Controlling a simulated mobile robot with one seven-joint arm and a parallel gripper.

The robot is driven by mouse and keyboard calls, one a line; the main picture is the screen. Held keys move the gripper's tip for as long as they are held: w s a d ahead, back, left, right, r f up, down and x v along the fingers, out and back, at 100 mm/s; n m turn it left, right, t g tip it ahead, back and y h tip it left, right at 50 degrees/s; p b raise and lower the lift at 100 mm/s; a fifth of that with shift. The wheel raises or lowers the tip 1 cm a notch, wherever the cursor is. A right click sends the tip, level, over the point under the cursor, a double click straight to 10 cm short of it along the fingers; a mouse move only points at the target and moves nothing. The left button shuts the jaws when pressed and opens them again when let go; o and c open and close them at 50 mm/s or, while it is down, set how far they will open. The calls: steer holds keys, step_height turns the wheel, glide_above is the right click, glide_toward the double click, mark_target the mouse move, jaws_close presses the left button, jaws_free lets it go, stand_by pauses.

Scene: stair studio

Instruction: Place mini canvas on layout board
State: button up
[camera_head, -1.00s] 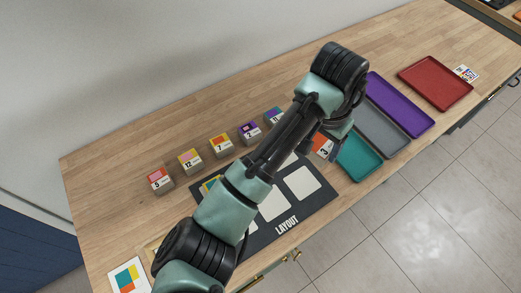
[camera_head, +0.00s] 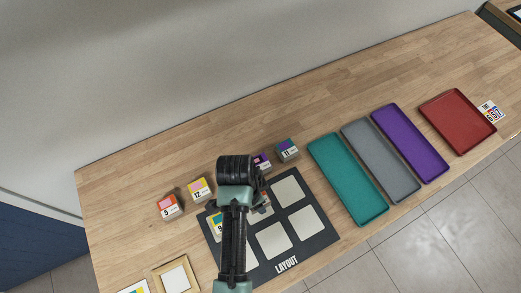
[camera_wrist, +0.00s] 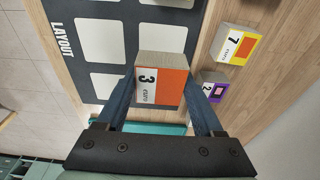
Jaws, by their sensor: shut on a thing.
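My gripper (camera_wrist: 160,82) is shut on a mini canvas (camera_wrist: 170,78), a small block with an orange face marked 3. In the wrist view it is held between both fingers over the dark layout board (camera_wrist: 68,72). The board has pale square slots, and bare ones show past the canvas. In the head view the layout board (camera_head: 318,246) lies under my arm, which hides the gripper and part of the board. A yellow and green canvas (camera_head: 217,227) marked 9 sits at the board's left side. The gap between held canvas and board cannot be told.
Canvases 5 (camera_head: 169,207), 12 (camera_head: 200,189) and 11 (camera_head: 287,150) stand behind the board. Canvases 7 (camera_wrist: 236,46) and 2 (camera_wrist: 214,90) show in the wrist view. Teal (camera_head: 347,180), grey (camera_head: 381,160), purple (camera_head: 410,144) and red (camera_head: 458,122) trays lie right.

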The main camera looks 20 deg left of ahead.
steer(key=shift+w+f, duration=0.1)
steer(key=shift+f, duration=3.35)
steer(key=shift+f, duration=0.1)
steer(key=o, duration=1.3)
steer(key=shift+o, duration=0.2)
steer(key=r, duration=0.4)
steer(key=s+r, duration=0.1)
steer(key=r, duration=0.3)
steer(key=a+r, duration=0.1)
steer(key=r, duration=0.3)
steer(key=shift+s+r, duration=0.1)
steer(key=shift+s, duration=0.1)
